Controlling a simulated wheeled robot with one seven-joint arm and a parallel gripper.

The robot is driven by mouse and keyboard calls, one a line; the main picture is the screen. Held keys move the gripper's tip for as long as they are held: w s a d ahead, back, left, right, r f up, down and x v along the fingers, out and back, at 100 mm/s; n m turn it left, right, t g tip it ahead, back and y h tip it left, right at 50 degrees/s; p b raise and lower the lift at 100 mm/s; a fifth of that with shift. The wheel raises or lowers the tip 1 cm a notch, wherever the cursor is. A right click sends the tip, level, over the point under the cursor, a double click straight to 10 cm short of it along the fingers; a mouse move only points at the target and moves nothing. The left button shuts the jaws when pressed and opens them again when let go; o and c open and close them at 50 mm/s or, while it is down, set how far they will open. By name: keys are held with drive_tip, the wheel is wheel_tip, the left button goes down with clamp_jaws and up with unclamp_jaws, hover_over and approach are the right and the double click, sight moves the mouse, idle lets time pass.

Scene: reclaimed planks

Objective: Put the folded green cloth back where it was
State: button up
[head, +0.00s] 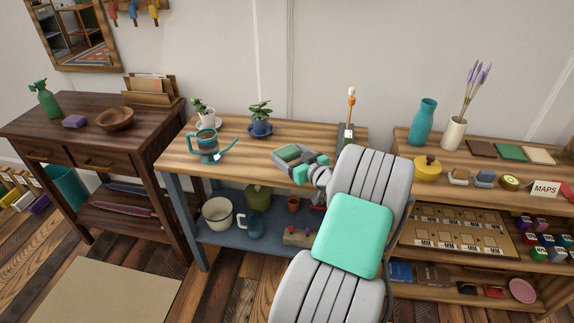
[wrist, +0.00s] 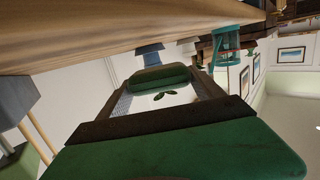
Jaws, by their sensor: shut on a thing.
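The folded green cloth (head: 288,152) is a small, thick dark green bundle over the middle workbench, right of the dark-blue-potted plant. My gripper (head: 293,160) is shut on it. In the wrist view the cloth (wrist: 158,76) sits between the two fingertips (wrist: 158,86). The workbench top (wrist: 90,40) fills the upper left of that view, which looks upside down. The cloth seems to be held a little above the wood, but the exact gap cannot be told. My arm hides the front right of the workbench.
On the workbench (head: 185,165) stand a teal watering can (head: 209,147), two potted plants, the nearer in a blue pot (head: 260,128), and a grey holder (head: 345,132) with a brush. Bare wood shows around them. A dark desk (head: 35,125) stands left, loaded shelves (head: 545,178) right.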

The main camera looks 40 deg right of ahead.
drive_tip(key=shift+w+a+f, duration=0.1)
drive_tip(key=shift+w+f, duration=0.05)
drive_tip(key=shift+f, duration=0.85)
drive_tip(key=shift+w+a+f, duration=0.1)
drive_tip(key=shift+w+f, duration=0.05)
drive_tip(key=shift+f, duration=0.8)
drive_tip(key=shift+f+b, duration=0.2)
drive_tip(key=shift+b, duration=0.2)
drive_tip(key=o, duration=1.3)
drive_tip(key=shift+r, duration=0.1)
drive_tip(key=shift+r+p, duration=0.25)
drive_tip(key=shift+p, duration=0.15)
drive_tip(key=v, duration=1.2)
drive_tip(key=shift+f, duration=0.15)
